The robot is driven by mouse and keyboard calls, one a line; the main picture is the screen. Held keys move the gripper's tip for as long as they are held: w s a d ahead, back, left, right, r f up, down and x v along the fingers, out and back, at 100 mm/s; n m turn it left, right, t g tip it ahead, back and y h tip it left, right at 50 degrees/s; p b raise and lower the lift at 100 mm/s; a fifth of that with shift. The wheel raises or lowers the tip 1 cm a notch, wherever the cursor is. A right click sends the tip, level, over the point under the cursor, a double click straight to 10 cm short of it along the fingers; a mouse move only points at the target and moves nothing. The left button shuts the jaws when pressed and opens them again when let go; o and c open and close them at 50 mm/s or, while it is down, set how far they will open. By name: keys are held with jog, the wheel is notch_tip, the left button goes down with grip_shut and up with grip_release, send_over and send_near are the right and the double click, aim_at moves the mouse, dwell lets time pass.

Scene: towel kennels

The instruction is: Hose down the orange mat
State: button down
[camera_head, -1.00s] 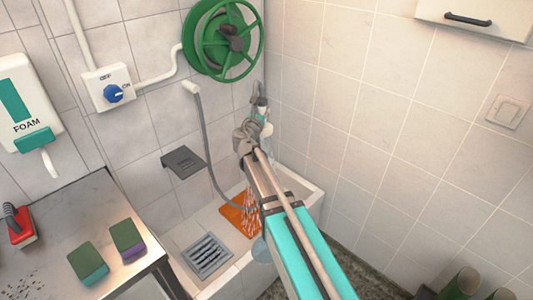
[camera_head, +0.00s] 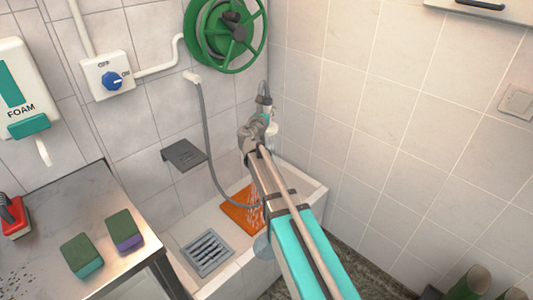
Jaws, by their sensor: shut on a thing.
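The orange mat (camera_head: 238,214) lies flat in the white wash basin (camera_head: 196,228); my arm hides its right side. My gripper (camera_head: 265,104) is above the basin near the corner, shut on a spray head (camera_head: 271,129) that is small and partly hidden. The grey hose (camera_head: 207,145) hangs from a wall outlet, loops down past the mat and passes behind my arm. Thin white streaks of water (camera_head: 256,199) fall onto the right part of the mat. The blue knob (camera_head: 112,80) sits on a wall box marked OFF and ON.
A floor drain grate (camera_head: 207,252) lies in the basin, with a grey wall bracket (camera_head: 184,155) above. A green hose reel (camera_head: 228,35) is on the wall. At left, a steel table (camera_head: 60,214) bears two sponges (camera_head: 82,255) and a red brush (camera_head: 14,218). A foam dispenser (camera_head: 20,90) hangs above it.

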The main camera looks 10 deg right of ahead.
jog(key=w+d+f+b, duration=0.1)
jog(key=w+f+b, duration=0.3)
jog(key=f+b, duration=0.4)
jog(key=w+f+b, duration=0.4)
jog(key=f+b, duration=0.4)
jog(key=f, duration=0.1)
jog(key=w+d+f+h+b, duration=0.1)
jog(key=w+f+b, duration=0.2)
jog(key=f+b, duration=0.6)
jog(key=shift+w+d+f+m+g, duration=0.25)
jog(key=shift+w+d+m+g, duration=0.05)
jog(key=shift+w+m, duration=0.1)
jog(key=shift+f+b, duration=0.3)
jog(key=shift+b, duration=0.1)
jog(key=s+a+f+b, duration=0.2)
jog(key=s+a, duration=0.5)
jog(key=a, duration=0.3)
jog(key=shift+s+a+f, duration=0.15)
jog(key=shift+s+a, duration=0.25)
dwell(3.1)
